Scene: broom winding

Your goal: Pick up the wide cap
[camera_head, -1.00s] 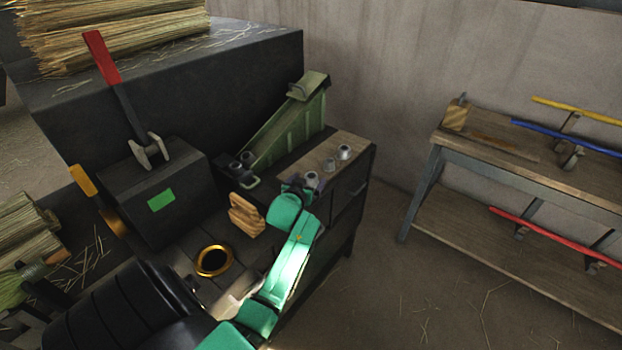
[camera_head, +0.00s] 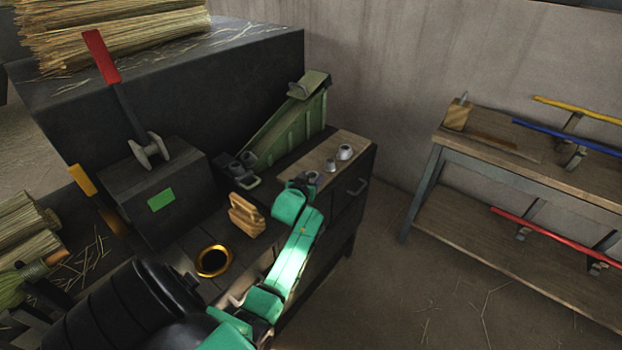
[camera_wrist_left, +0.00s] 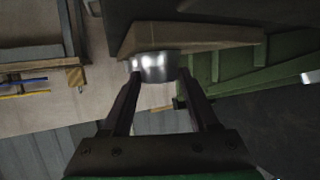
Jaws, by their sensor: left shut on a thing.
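A silver, round metal cap (camera_wrist_left: 155,66) sits between the two dark fingertips of my left gripper (camera_wrist_left: 157,78) in the left wrist view. The fingers are shut on its sides. The cap is against or very close to the wooden board; I cannot tell whether it is clear of it. In the head view my left gripper (camera_head: 304,184), at the end of the teal arm, is at the near end of the board, by a small grey cap (camera_head: 313,177). Two more grey caps (camera_head: 345,152) (camera_head: 330,165) stand farther along. My right gripper is not in view.
The wooden board (camera_head: 318,148) lies on a dark cabinet. A green ramp-like fixture (camera_head: 292,125) and a wooden block (camera_head: 246,214) are beside it. A gold-rimmed hole (camera_head: 213,261) is in the bench top. A rack with coloured handles (camera_head: 490,150) stands apart at right.

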